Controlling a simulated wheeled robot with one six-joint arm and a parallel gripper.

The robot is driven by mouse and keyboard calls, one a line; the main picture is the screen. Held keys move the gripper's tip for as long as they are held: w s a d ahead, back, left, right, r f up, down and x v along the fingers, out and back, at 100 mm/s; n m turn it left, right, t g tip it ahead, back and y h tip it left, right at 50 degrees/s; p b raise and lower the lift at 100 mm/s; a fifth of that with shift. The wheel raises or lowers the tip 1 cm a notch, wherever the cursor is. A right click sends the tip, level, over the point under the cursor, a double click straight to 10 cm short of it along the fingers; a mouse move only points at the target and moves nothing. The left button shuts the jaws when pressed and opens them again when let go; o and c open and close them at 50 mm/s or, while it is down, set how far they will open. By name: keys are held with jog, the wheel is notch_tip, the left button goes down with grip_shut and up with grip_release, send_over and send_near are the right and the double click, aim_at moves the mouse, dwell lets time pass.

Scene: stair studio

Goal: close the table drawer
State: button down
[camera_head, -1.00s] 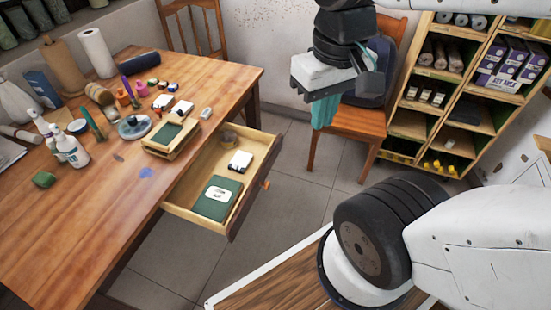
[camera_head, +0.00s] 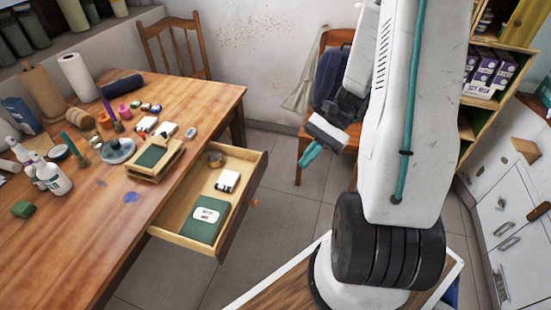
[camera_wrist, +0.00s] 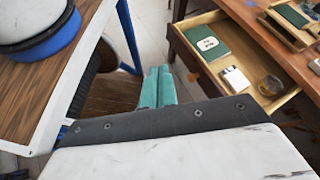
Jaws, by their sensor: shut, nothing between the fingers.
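The table drawer (camera_head: 247,207) is pulled out from the wooden table (camera_head: 75,235), on the table's right side in the head view. The open drawer also shows in the wrist view (camera_wrist: 203,75), at upper right. My gripper (camera_head: 311,153), with teal fingers, is to the right of the drawer, apart from it, and shut with nothing held. The teal fingers also show in the wrist view (camera_wrist: 157,88).
Bottles, jars and a wooden tray (camera_head: 155,160) crowd the tabletop. A wooden chair (camera_head: 311,110) stands behind my gripper, another chair (camera_head: 180,45) behind the table. Shelves (camera_head: 490,85) and white cabinets (camera_head: 500,215) stand at right. Floor is clear between the drawer and my gripper.

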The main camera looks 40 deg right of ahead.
jog(key=w+d+f+m+t+h, duration=0.1)
jog(key=w+d+f+m+t, duration=0.3)
jog(key=d+f+m+t, duration=0.35)
jog(key=w+d+f+m+t, duration=0.45)
jog(key=f+m+t, duration=0.4)
jog(key=f, duration=0.25)
jog(key=x, duration=1.3)
jog(key=shift+n, duration=0.4)
jog(key=shift+a, duration=0.1)
